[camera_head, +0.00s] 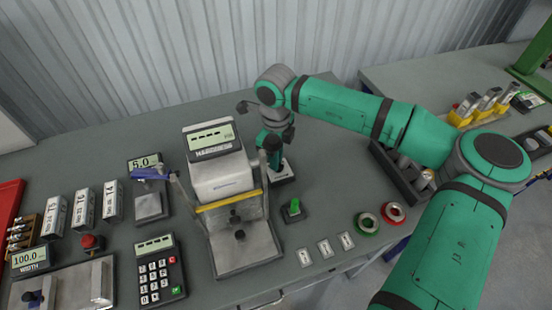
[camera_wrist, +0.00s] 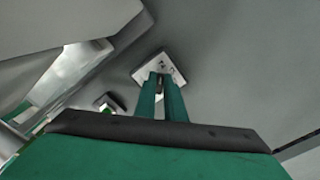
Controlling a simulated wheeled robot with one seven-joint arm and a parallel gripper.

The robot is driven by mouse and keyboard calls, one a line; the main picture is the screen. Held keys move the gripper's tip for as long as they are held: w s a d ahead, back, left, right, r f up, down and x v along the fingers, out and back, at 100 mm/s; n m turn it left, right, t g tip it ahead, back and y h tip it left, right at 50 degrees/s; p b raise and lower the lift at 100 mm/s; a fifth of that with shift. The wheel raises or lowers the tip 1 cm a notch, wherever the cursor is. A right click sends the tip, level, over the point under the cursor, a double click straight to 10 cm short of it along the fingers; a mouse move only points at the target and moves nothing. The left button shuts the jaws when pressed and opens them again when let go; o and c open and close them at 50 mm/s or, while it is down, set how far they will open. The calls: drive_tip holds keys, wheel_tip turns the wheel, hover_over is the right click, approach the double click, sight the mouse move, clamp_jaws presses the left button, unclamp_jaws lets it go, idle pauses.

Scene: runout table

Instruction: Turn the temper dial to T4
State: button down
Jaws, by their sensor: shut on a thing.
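The temper dial's pale square plate (camera_head: 284,176) lies on the bench just right of the white machine; it also shows in the wrist view (camera_wrist: 177,70) as a tilted square with small dark marks. My gripper (camera_head: 270,168) points down at this plate from above. In the wrist view its two green fingers (camera_wrist: 162,82) come together at the plate's middle, shut on the dial's knob. The fingers hide nearly all of the knob. The marks are too small to read, so I cannot tell the setting.
The white machine with a display (camera_head: 220,172) stands close left of my gripper. A green switch on a dark box (camera_head: 293,209) is in front of the plate. Green and red rings (camera_head: 368,222) and a dark tray (camera_head: 398,170) lie to the right. A keypad (camera_head: 160,272) is front left.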

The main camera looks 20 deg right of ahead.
drive_tip(key=c, duration=1.8)
unclamp_jaws()
drive_tip(key=shift+c, duration=0.2)
wheel_tip(320, 180, up, 11)
drive_tip(key=shift+f, duration=0.15)
